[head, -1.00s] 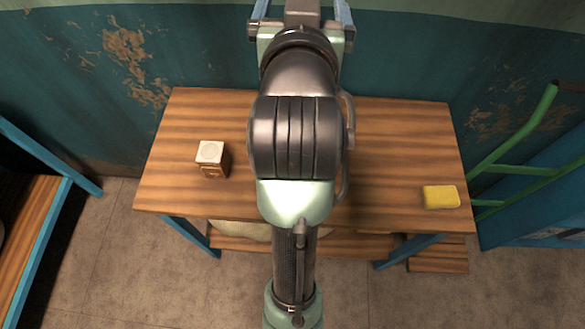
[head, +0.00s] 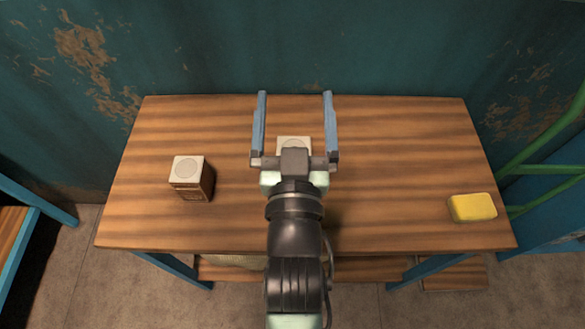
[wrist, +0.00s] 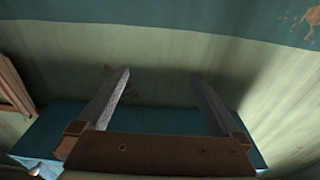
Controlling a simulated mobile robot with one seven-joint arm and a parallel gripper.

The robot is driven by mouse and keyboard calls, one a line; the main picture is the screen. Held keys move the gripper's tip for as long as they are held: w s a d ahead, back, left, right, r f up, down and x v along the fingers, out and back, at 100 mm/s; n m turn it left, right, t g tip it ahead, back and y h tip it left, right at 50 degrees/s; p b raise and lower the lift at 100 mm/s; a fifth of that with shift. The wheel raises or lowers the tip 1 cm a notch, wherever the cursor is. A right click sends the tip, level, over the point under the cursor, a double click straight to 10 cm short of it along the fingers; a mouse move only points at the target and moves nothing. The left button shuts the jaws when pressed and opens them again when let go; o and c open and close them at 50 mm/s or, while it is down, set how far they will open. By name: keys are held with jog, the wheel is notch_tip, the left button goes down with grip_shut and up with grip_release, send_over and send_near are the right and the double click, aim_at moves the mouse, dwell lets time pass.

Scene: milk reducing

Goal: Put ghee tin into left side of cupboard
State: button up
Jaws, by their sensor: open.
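A small brown box-like tin with a pale top (head: 191,180) stands upright on the left of the wooden table. A second pale-topped box (head: 293,144) stands near the table's middle, partly hidden under my gripper. I cannot tell from the pictures which one is the ghee tin. My gripper (head: 295,96) is open and empty, its two blue-grey fingers spread above the back half of the table. In the wrist view, the open fingers (wrist: 161,76) face a bare wall with nothing between them. I cannot make out the cupboard for certain in either view.
The wooden table (head: 400,150) has wide clear areas. A yellow sponge-like block (head: 472,207) lies at its right end. A green metal frame (head: 545,160) stands beside the right end. The teal wall (head: 400,50) rises behind. A wood-framed piece (wrist: 14,88) shows at the wrist view's left.

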jog(key=s+f+g+b, duration=0.1)
jog(key=s+f, duration=0.2)
jog(key=f, duration=0.6)
jog(key=s+f+g+b, duration=0.2)
jog(key=s+f, duration=0.2)
jog(key=f, duration=0.6)
jog(key=w+p, duration=0.1)
jog(key=w, duration=1.2)
jog(key=shift+f+p, duration=0.35)
jog(key=shift+f, duration=0.05)
jog(key=c, duration=1.6)
jog(key=shift+r, duration=0.15)
